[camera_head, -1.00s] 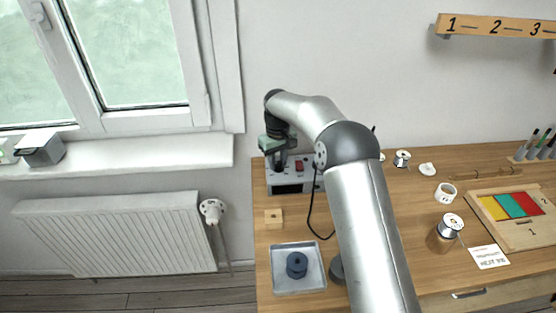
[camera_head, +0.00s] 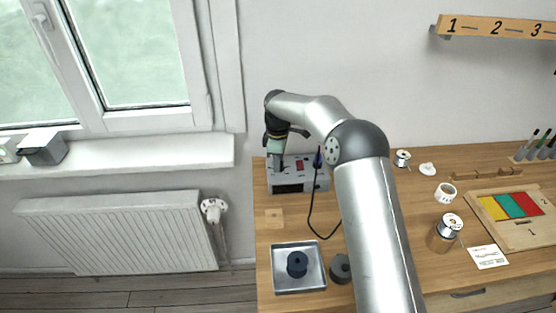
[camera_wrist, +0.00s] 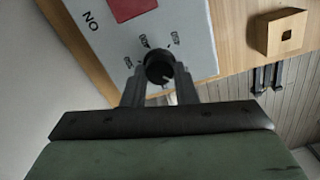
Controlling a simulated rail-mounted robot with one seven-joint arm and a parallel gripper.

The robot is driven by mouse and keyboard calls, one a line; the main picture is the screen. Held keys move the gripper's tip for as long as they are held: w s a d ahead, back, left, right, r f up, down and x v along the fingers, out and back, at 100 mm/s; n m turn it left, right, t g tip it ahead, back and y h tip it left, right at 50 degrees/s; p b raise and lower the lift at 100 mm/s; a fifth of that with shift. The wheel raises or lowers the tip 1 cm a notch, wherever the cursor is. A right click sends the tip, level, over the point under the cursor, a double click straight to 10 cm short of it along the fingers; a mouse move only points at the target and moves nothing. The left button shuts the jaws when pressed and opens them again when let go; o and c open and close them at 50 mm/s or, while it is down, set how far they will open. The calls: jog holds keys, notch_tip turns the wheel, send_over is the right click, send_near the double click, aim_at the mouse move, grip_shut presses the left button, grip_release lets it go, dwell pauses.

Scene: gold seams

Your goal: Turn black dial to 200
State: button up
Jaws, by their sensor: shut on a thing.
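The black dial (camera_wrist: 159,68) sits on the light grey control box (camera_wrist: 185,28), with small printed numbers around it that are too blurred to read surely. A pale mark shows on the dial's near side, toward the bottom of the wrist view. My gripper (camera_wrist: 160,79) has one finger on each side of the dial and is shut on it. In the head view my gripper (camera_head: 275,160) points down at the left part of the box (camera_head: 315,184), and hides the dial there.
A red switch (camera_wrist: 130,8) is on the box beside the dial. A wooden block (camera_head: 273,218) and a metal tray (camera_head: 284,288) with a dark spool (camera_head: 297,264) lie in front. A black cord (camera_head: 311,220) runs from the box. Spools and a coloured board (camera_head: 515,235) are right.

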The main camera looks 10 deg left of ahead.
jog(key=shift+r+n, duration=0.15)
jog(key=shift+n, duration=0.35)
jog(key=o, duration=1)
notch_tip(320, 180, up, 17)
jog(key=shift+r, duration=0.15)
